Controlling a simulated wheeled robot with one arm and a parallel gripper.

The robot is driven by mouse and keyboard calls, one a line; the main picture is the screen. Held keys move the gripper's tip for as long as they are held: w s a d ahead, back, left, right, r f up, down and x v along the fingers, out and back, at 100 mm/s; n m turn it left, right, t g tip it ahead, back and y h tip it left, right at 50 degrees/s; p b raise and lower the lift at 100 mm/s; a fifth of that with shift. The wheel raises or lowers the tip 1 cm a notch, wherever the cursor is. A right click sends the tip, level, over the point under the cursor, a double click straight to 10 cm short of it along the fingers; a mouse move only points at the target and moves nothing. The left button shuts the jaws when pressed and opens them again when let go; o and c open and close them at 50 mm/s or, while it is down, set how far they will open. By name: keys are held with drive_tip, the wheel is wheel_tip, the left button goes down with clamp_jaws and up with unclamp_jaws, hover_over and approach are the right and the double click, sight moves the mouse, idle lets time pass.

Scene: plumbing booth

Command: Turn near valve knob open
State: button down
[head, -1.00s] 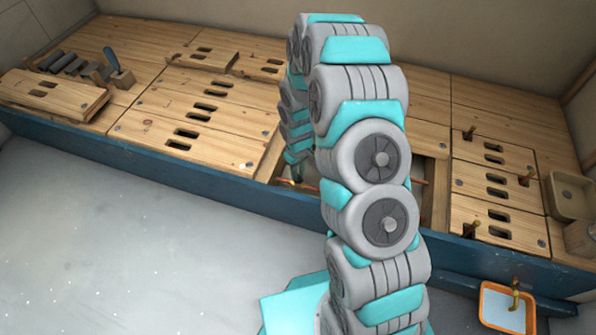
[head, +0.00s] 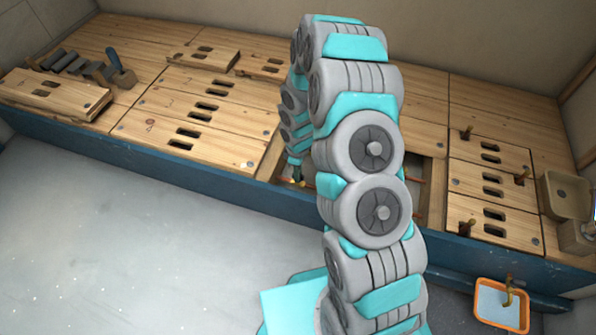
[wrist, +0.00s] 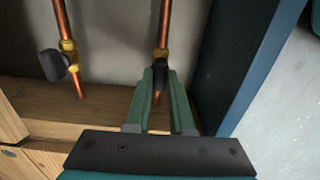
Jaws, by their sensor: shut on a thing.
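In the wrist view, two copper pipes with brass valve fittings stand inside an open bay in the bench. The near valve's dark knob (wrist: 159,76) is on the right pipe, beside the bay's front wall, and is partly hidden by my fingers. My gripper (wrist: 162,80) is shut on this knob, one green finger on each side. The other valve's dark knob (wrist: 53,65) is on the left pipe, apart from my gripper. In the head view my gripper (head: 296,181) reaches down into the bay, and my arm hides much of it.
Wooden bench panels (head: 200,105) surround the bay. The blue front wall (wrist: 240,65) is close to the right of my gripper. An orange-rimmed tray (head: 478,300) is on the floor at right. The grey floor (head: 120,240) at left is clear.

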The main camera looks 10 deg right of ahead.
idle(0.3)
drive_tip(key=c, duration=0.8)
unclamp_jaws()
drive_tip(key=shift+r, duration=0.1)
wheel_tip(320, 180, up, 7)
drive_tip(key=shift+f, duration=0.2)
drive_tip(key=shift+r, duration=0.45)
